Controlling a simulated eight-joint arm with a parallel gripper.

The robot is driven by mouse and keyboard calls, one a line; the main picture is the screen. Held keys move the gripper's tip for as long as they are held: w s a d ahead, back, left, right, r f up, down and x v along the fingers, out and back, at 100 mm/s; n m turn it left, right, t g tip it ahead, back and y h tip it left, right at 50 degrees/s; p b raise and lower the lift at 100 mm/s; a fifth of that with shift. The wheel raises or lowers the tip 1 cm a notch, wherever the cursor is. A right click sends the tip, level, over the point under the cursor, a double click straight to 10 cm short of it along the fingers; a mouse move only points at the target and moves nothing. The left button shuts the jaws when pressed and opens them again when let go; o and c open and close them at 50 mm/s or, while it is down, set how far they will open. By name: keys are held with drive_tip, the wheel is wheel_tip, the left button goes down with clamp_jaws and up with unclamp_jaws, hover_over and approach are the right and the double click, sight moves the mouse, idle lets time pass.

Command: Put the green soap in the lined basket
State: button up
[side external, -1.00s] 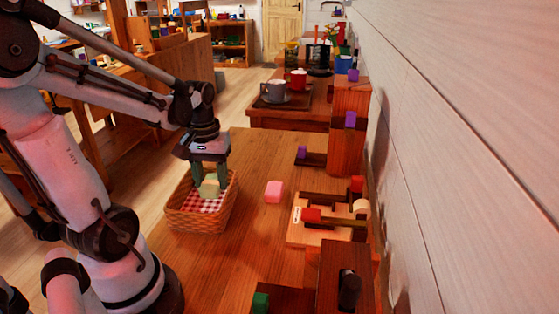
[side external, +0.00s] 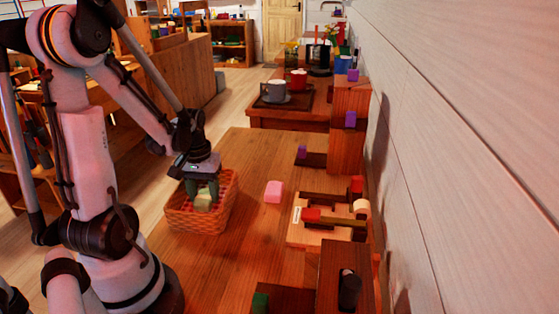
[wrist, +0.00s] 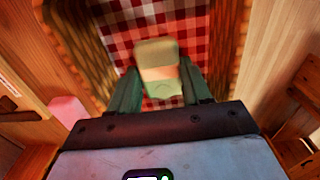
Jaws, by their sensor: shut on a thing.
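The green soap (side external: 204,200) is a pale green block. My gripper (side external: 203,192) points down and is shut on it, inside the rim of the lined basket (side external: 188,219). The basket is wicker with a red and white checked lining. In the wrist view the soap (wrist: 160,68) sits between my two green fingers (wrist: 162,88), above the checked lining (wrist: 196,22). I cannot tell whether the soap touches the lining.
A pink block (side external: 274,191) lies on the table right of the basket. A wooden board with red-ended parts (side external: 318,233) is further right. Bare table (side external: 225,262) lies in front of the basket.

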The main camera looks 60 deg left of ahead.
sight(204, 196)
drive_tip(key=o, duration=1.1)
drive_tip(key=shift+f, duration=0.15)
wheel_tip(204, 196, up, 12)
drive_tip(key=w+d+m+t, duration=0.3)
drive_tip(key=d+m, duration=0.2)
drive_tip(key=d, duration=0.5)
drive_tip(key=w+d+m+t, duration=0.4)
drive_tip(key=d+m, duration=0.1)
drive_tip(key=d, duration=0.5)
drive_tip(key=shift+w, duration=0.25)
